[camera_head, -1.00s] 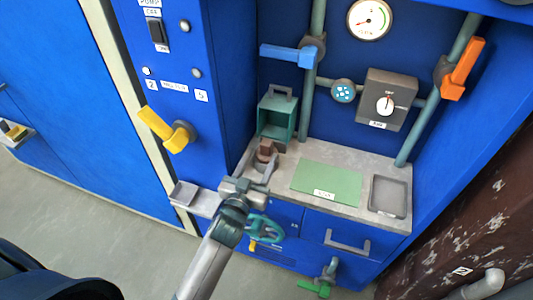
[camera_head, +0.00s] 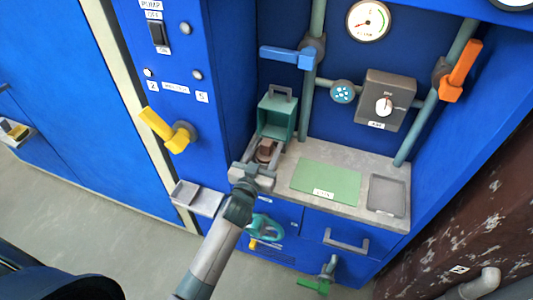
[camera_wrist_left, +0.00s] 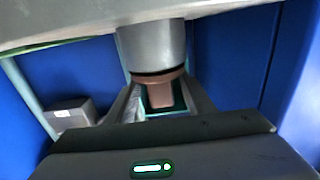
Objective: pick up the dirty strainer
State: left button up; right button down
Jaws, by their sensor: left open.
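The dirty strainer (camera_head: 266,150) is a small brown piece at the left end of the grey counter, in front of a teal open box. My left gripper (camera_head: 259,160) is at the strainer, its open fingers reaching forward on either side of it. In the left wrist view the brown strainer (camera_wrist_left: 164,93) shows between the two open fingers, below a grey cylinder-like part. I cannot tell whether the fingers touch it. Its lower part is hidden by the gripper. My right gripper is not in view.
The teal box (camera_head: 276,119) stands right behind the strainer. A green mat (camera_head: 326,182) and a grey tray (camera_head: 387,196) lie to the right on the counter. A blue lever (camera_head: 287,56) juts out above. A yellow lever (camera_head: 164,130) is on the left panel.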

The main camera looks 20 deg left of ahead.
pick_arm(q)
jog(key=shift+c, duration=0.5)
jog(key=c, duration=1)
jog(key=shift+c, duration=0.2)
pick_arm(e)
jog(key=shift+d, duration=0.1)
pick_arm(q)
jog(key=shift+r, duration=0.15)
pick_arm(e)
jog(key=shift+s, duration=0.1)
